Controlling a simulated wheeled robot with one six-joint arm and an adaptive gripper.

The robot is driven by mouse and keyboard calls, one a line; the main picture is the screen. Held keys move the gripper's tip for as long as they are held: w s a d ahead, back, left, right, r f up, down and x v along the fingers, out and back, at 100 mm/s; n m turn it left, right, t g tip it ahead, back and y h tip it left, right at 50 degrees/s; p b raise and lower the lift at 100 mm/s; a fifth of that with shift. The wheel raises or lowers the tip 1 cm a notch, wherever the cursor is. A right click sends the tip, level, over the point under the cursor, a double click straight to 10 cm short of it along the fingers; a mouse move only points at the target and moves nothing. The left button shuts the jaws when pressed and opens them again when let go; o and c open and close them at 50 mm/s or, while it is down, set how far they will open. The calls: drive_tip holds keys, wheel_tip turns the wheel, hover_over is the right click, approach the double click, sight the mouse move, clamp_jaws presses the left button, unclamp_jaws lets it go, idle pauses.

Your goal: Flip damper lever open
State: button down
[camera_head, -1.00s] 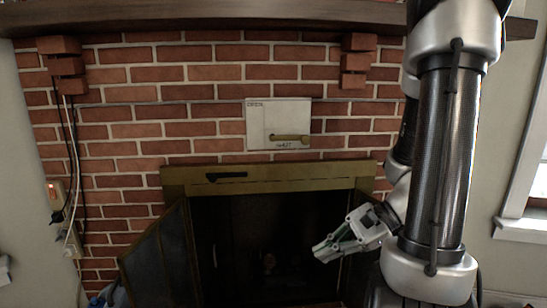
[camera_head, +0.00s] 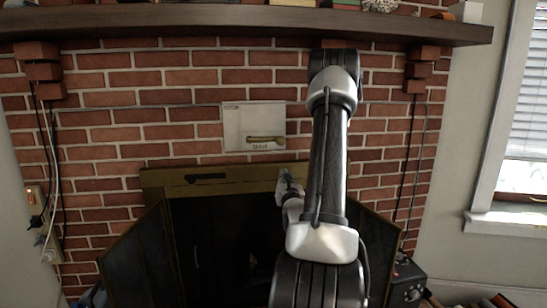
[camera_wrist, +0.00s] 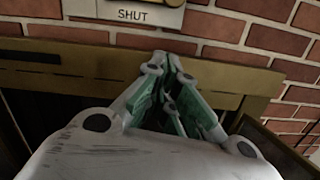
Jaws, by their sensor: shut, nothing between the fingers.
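A white plate (camera_head: 240,118) is fixed on the brick wall above the firebox. A brass-coloured lever (camera_head: 266,140) lies level across its lower part, with lettering beneath it. In the wrist view, the plate's lower edge (camera_wrist: 125,14) reads "SHUT", and part of the lever shows at the top. My gripper (camera_wrist: 168,58) is shut and empty, its tips just below the plate in front of the brass fireplace frame. In the head view, my gripper (camera_head: 287,177) is small and partly hidden by my arm, below and right of the lever. It is apart from the lever.
The brass frame (camera_head: 160,183) carries a small black handle (camera_head: 206,178) at left. Open dark doors (camera_head: 137,262) flank the firebox. A wooden mantel (camera_head: 200,22) spans the top. Cables (camera_head: 48,160) hang at left. A dark box (camera_head: 408,280) stands at lower right.

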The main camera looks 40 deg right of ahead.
drive_tip(key=shift+w, duration=0.1)
drive_tip(key=x, duration=1)
drive_tip(key=shift+w+r, duration=0.1)
drive_tip(key=r, duration=0.3)
drive_tip(key=shift+d+r, duration=0.3)
drive_tip(key=shift+r, duration=0.1)
